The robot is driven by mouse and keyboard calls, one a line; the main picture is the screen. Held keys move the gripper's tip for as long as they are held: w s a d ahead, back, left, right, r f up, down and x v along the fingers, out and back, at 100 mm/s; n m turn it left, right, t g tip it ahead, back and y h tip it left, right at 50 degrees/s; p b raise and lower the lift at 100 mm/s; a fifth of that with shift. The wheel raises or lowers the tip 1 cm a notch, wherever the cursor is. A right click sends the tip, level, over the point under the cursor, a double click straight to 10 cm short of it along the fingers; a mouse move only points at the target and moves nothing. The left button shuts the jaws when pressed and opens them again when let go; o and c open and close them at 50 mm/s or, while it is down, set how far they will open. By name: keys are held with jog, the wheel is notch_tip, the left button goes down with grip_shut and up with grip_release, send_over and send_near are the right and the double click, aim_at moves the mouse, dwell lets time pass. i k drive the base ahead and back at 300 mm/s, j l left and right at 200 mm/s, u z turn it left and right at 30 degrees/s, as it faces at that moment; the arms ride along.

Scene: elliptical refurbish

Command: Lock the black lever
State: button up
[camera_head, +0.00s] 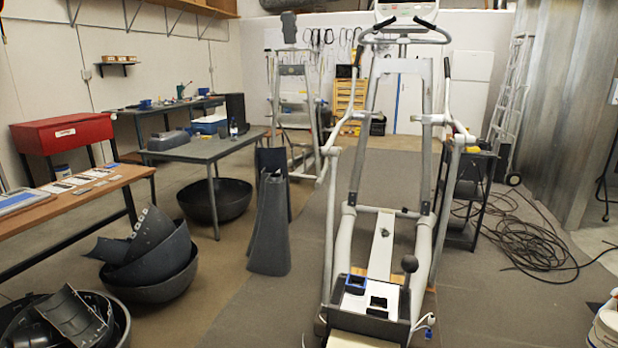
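The black lever (410,264) shows as a round black knob on a short stem. It stands up at the right rear of a dark box with a light top (372,300) at the base of the elliptical machine (343,240). The lever's lower end and any latch are too small to make out, so I cannot tell whether it is locked. Two dark square parts, one with a blue edge (356,283), sit on the box's light top. My gripper is not in view.
Open grey floor (480,310) lies right of the machine, with coiled black cables (535,245) farther back. Black bowl-shaped parts (150,262) lie at left by a wooden-topped table (75,203). A tall dark panel (270,225) stands left of the machine. A white bucket (607,328) is at lower right.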

aim_at(411, 264)
jog(key=i+l, duration=0.15)
jog(key=i, duration=0.55)
jog(key=i+l+z, duration=0.1)
jog(key=i, duration=0.6)
jog(key=u, duration=0.4)
jog(key=k+j+u, duration=0.2)
jog(key=j, duration=0.15)
